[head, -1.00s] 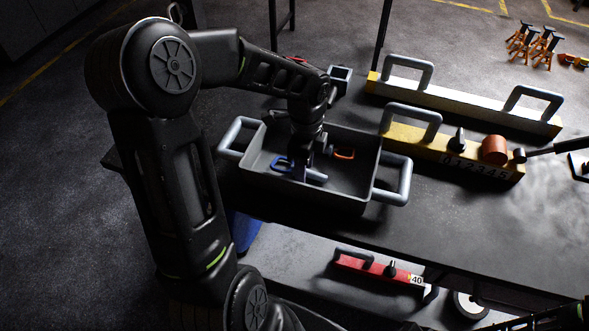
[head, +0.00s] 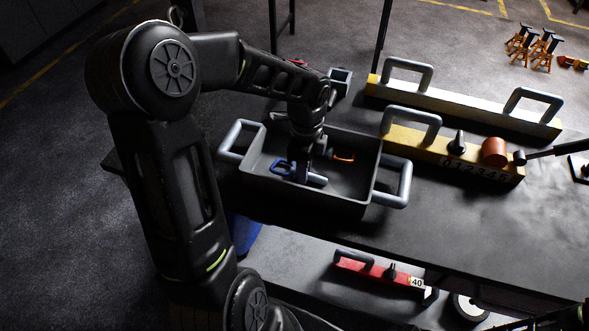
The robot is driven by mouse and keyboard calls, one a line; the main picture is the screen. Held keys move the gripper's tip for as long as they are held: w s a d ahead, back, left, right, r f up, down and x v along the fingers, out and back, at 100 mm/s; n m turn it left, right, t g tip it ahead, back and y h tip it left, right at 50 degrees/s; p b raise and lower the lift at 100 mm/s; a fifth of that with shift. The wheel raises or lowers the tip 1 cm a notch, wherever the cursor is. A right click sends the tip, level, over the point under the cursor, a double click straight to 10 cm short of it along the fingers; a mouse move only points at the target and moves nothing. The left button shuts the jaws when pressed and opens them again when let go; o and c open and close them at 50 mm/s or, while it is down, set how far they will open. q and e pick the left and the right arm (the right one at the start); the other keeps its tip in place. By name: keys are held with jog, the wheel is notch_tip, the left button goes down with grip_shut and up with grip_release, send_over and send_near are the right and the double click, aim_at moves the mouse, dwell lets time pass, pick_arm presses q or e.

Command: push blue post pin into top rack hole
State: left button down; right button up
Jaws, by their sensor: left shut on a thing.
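My left gripper (head: 303,168) reaches down into a grey tray (head: 350,205) with grey side handles. It is shut on the blue pin, whose blue loop (head: 281,168) sticks out left of the fingers and whose grey shank (head: 317,180) sticks out to the right, lying roughly level. A second pin with an orange loop (head: 344,156) lies in the tray behind and right of the fingers. The fingertips are partly hidden by the wrist and are dark. I cannot make out a rack hole. My right gripper is not in view.
A yellow beam (head: 422,150) with a handle, a black knob and an orange cylinder (head: 494,151) stands right of the tray. A longer pale beam (head: 455,100) lies behind it. A red beam (head: 363,263) lies on the lower shelf. The dark tabletop (head: 440,225) is clear at front right.

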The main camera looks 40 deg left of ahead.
pick_arm(q)
jog(key=shift+r, duration=0.15)
notch_tip(320, 180, up, 8)
jog(key=p, duration=0.6)
jog(key=shift+p, duration=0.3)
dwell(0.4)
